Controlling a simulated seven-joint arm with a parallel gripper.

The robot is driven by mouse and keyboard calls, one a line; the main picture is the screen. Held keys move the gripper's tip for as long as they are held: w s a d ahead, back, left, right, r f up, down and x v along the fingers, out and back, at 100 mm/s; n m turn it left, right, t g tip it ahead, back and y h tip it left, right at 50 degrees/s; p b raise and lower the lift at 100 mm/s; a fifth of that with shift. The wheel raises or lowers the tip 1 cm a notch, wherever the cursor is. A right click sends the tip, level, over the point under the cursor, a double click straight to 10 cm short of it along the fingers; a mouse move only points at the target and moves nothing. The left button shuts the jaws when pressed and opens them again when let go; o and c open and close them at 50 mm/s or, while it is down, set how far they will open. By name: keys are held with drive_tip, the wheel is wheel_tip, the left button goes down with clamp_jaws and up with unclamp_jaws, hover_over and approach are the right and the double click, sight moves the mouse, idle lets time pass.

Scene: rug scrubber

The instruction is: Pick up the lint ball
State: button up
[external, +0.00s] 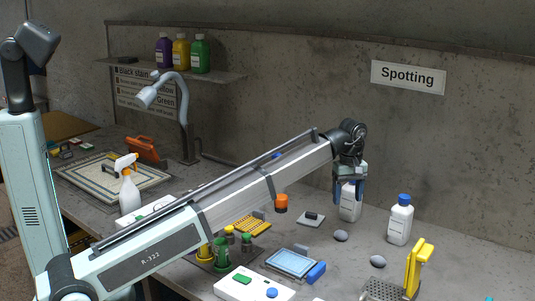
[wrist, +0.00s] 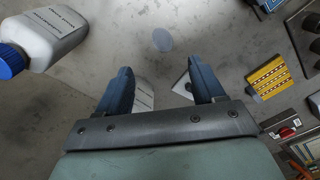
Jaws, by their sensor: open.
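Two small grey rounded lumps lie on the bench in the external view. One grey lump (external: 341,236) is below and just left of my gripper, and a second grey lump (external: 378,261) is nearer and to the right. I cannot tell which is the lint ball. The wrist view shows one grey-blue round lump (wrist: 162,40) on the bench, beyond the fingertips. My gripper (external: 349,192) is open and above the bench, apart from both lumps. In the wrist view its fingers (wrist: 159,66) are spread with nothing gripped.
A white bottle (external: 400,222) with a blue cap stands right of my gripper; another white bottle (external: 350,208) is partly hidden behind it. A yellow upright tool (external: 413,268) stands at front right. A small grey pad (external: 311,219) and a blue-framed tray (external: 291,263) lie left.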

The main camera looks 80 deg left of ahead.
hover_over(342, 231)
drive_tip(key=d, duration=0.1)
drive_tip(key=shift+n, duration=0.3)
wheel_tip(342, 231, down, 9)
drive_tip(key=shift+w+r, duration=0.1)
drive_tip(key=shift+r, duration=0.1)
drive_tip(key=shift+a+f, duration=0.25)
drive_tip(key=shift+f, duration=1.1)
drive_tip(key=shift+a+f, duration=0.2)
drive_tip(key=shift+f, duration=1.1)
drive_tip(key=shift+c, duration=0.3)
drive_tip(key=c, duration=1)
drive_tip(key=shift+r, duration=0.2)
wheel_tip(342, 231, up, 10)
drive_tip(key=shift+f, duration=0.15)
drive_tip(key=shift+c, duration=0.2)
